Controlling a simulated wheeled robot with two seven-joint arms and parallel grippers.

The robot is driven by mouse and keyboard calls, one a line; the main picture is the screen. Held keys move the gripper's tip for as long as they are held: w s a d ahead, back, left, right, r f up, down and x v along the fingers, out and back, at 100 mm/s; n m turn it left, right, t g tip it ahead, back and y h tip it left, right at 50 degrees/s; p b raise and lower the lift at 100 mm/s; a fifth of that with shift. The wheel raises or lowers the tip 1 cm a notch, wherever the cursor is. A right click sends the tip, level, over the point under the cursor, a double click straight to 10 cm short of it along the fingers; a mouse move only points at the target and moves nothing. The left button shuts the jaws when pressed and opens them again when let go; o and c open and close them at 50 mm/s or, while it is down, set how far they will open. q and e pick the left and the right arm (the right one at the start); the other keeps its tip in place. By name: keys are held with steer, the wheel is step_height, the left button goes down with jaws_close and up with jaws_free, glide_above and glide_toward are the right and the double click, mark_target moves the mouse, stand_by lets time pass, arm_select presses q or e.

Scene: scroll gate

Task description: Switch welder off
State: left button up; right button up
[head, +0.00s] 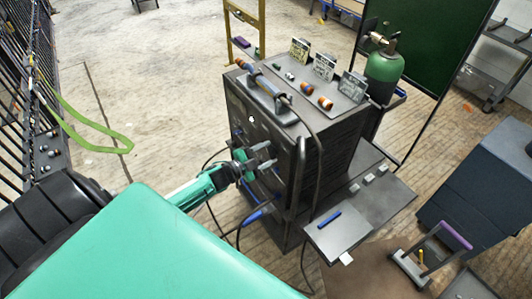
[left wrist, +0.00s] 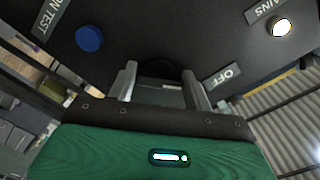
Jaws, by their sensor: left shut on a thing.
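The welder (head: 288,130) is a dark box-shaped machine standing in the middle of the head view. My left gripper (head: 264,157) is at its front panel. In the left wrist view the gripper (left wrist: 162,82) has a finger on each side of a dark rotary switch (left wrist: 164,72) and is shut on it. An OFF label (left wrist: 223,77) is to the right of the switch. A lamp (left wrist: 281,27) beside a label ending in "AINS" glows white. A blue button (left wrist: 89,38) is at the upper left. The fingers partly hide the switch, so its exact setting is unclear. My right gripper is not in view.
A torch (head: 264,82) and small parts lie on the welder's top. A green gas cylinder (head: 384,62) stands behind it. Cables (head: 217,212) hang by the panel. A cart shelf (head: 340,232) and a blue-grey cabinet (head: 480,180) are to the right. Open floor (head: 150,90) lies left.

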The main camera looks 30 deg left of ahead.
arm_select(q)
steer(key=shift+n, duration=0.3)
steer(key=o, duration=1)
steer(key=b+v, duration=0.3)
steer(key=v, duration=1.1)
steer(key=shift+w+f, duration=0.1)
steer(key=shift+f, duration=0.1)
